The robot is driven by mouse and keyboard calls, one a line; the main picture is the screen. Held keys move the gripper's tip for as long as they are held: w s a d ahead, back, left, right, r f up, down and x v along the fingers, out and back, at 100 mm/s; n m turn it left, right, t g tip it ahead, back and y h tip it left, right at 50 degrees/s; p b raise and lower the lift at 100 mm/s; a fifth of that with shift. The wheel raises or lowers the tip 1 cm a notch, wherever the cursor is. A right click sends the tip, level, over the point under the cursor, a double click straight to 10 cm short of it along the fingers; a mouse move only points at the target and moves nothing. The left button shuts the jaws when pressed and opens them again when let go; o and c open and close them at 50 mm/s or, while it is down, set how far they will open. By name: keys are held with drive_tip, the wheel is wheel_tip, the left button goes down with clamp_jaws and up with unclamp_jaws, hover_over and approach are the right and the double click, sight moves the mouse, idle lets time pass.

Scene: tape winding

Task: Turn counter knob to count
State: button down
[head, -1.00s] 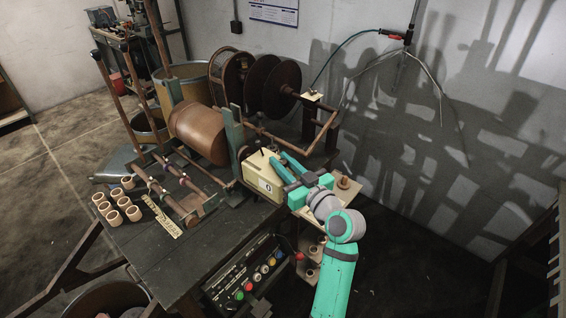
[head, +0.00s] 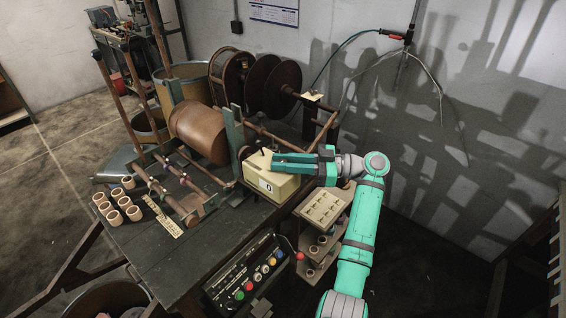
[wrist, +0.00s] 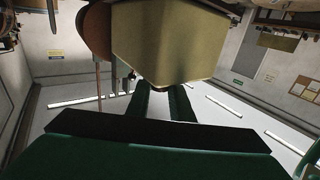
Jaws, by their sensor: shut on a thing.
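The counter (head: 268,185) is a cream box with a small white window on its front, on the near right part of the dark machine bench. It also looms large at the top of the wrist view (wrist: 175,40). My gripper (head: 275,162) reaches in from the right, lying level across the top of the counter. In the wrist view its two dark green fingers (wrist: 155,92) are close together, with their tips at the counter's edge. They are shut on the counter knob, which the fingers and the box largely hide.
A control box with coloured buttons (head: 245,278) is in front. Several clay-coloured rings (head: 113,205) and a yellow scale strip (head: 163,217) lie on the left.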

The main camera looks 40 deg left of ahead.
drive_tip(key=shift+s+f+n+g+h, duration=0.1)
drive_tip(key=shift+n+g+h, duration=0.8)
drive_tip(key=shift+g, duration=0.4)
drive_tip(key=c, duration=1.6)
unclamp_jaws()
drive_tip(key=shift+o, duration=0.2)
drive_tip(key=v, duration=1.1)
drive_tip(key=shift+a, duration=0.1)
drive_tip(key=shift+a, duration=0.1)
